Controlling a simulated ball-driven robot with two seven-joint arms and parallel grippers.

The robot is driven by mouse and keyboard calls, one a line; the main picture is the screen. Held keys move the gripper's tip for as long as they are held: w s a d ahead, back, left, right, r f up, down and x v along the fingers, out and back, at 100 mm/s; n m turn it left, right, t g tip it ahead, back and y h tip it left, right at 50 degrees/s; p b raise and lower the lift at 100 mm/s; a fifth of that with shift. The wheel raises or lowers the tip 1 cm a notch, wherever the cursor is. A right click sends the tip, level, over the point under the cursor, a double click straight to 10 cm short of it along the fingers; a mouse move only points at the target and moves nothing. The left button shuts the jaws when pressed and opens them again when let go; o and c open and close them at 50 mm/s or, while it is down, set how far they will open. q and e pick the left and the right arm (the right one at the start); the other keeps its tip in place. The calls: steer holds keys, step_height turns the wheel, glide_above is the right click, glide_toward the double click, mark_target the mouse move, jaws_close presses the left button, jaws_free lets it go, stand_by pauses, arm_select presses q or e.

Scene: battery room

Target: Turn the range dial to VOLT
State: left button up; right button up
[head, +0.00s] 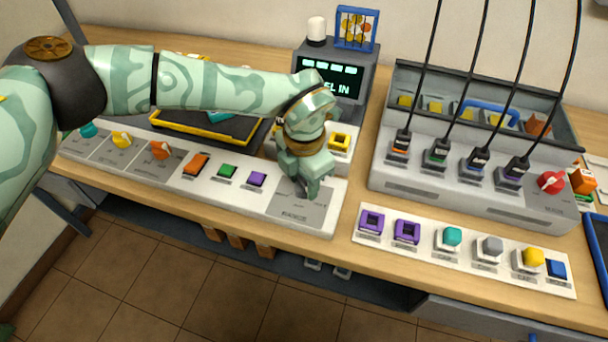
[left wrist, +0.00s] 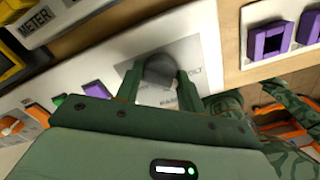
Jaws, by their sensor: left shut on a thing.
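The range dial (left wrist: 160,68) is a dark grey round knob on a light grey plate (left wrist: 203,55) in the left wrist view. Part of the word VOLT shows on the plate to the right of the knob. The dial's pointer mark cannot be made out. My right gripper is not in view.
Orange, green and purple buttons (head: 257,179) sit left of the dial. At right are a grey unit (head: 400,170) with several black cables and a white strip (head: 376,245) of coloured blocks.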

mark_target(304, 181)
arm_select(q)
steer(key=shift+n+p, duration=0.6)
steer(key=shift+n, duration=0.6)
steer(key=o, duration=0.9)
steer(key=shift+o, duration=0.2)
step_height(304, 181, up, 16)
steer(key=p, duration=0.2)
steer(key=shift+p, duration=0.35)
steer(key=shift+r, duration=0.1)
